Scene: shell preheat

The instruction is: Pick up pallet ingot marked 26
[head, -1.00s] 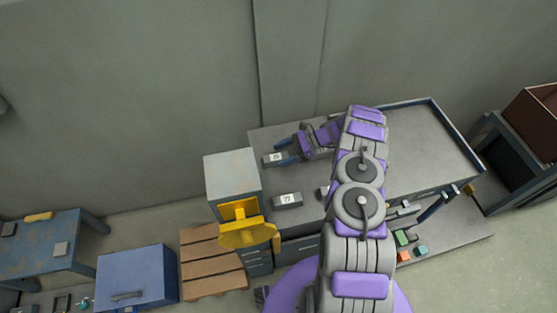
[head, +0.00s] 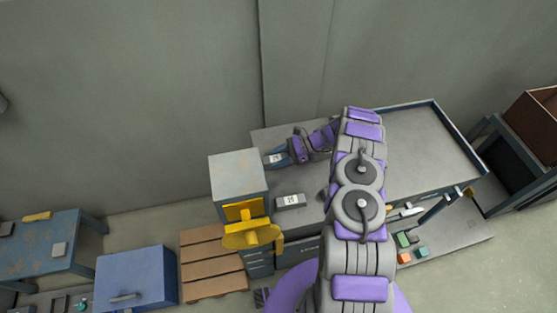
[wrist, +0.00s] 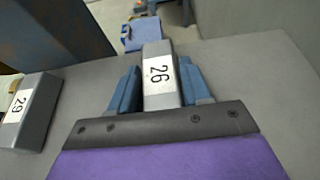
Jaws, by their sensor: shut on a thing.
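The grey ingot marked 26 (wrist: 159,76) stands between the two blue fingers of my gripper (wrist: 160,88) in the wrist view, its label facing up. My gripper is shut on it, one finger at each side. In the head view my gripper (head: 281,157) is at the back left of the grey bench top, and the ingot (head: 273,159) is partly hidden by the fingers. I cannot tell whether it is lifted off the bench. A second grey ingot, marked 29 (wrist: 29,108), lies to the left in the wrist view, apart from my gripper; it also shows in the head view (head: 291,201).
A grey cabinet with a yellow part (head: 238,172) stands at the bench's left end, close to the ingots. A wooden pallet (head: 211,265) and a blue box (head: 136,276) are on the floor further left. The right bench top (head: 425,145) is clear.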

